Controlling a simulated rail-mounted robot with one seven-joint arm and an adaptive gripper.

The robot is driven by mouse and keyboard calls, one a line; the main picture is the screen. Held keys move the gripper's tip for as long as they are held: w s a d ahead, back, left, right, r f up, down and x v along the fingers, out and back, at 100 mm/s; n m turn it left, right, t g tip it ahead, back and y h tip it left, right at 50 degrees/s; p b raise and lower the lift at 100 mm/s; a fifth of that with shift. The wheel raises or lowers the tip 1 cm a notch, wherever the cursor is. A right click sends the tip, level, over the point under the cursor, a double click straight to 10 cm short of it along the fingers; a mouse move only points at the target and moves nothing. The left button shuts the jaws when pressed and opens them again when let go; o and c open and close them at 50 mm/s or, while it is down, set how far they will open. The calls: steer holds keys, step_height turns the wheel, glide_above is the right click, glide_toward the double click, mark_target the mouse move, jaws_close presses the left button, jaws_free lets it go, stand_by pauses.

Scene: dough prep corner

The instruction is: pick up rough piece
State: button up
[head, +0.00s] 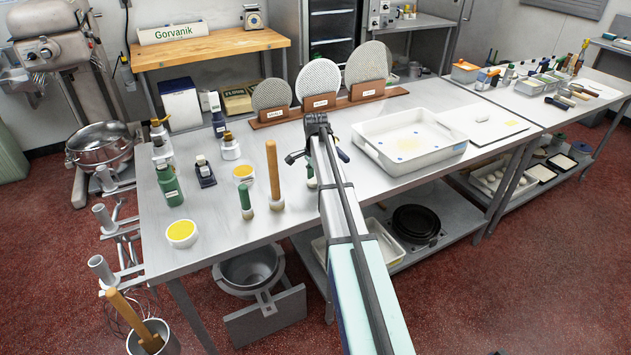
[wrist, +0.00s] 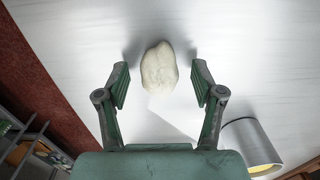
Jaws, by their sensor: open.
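The rough piece (wrist: 159,68) is a lumpy, off-white, roughly oval lump lying on the pale table top in the wrist view. My gripper (wrist: 160,86) is open, with one green-and-grey finger to its left and one to its right. A gap shows on each side, and neither finger appears to touch it. How high the fingertips are above the table is hard to tell. In the head view my arm reaches over the steel table (head: 222,218); the rough piece cannot be made out there and my fingers are mostly hidden by my arm.
In the head view, a wooden-handled tool (head: 273,175), a green-handled one (head: 245,200) and bottles (head: 167,184) stand left of my arm. A white tray (head: 378,152) is right; sieve discs (head: 318,82) stand behind.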

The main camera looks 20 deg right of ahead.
steer(key=c, duration=1.2)
steer(key=shift+r, duration=0.1)
step_height(320, 180, up, 20)
steer(key=b, duration=0.4)
steer(key=shift+b, duration=0.35)
steer(key=shift+r+p, duration=1.65)
steer(key=shift+r, duration=0.7)
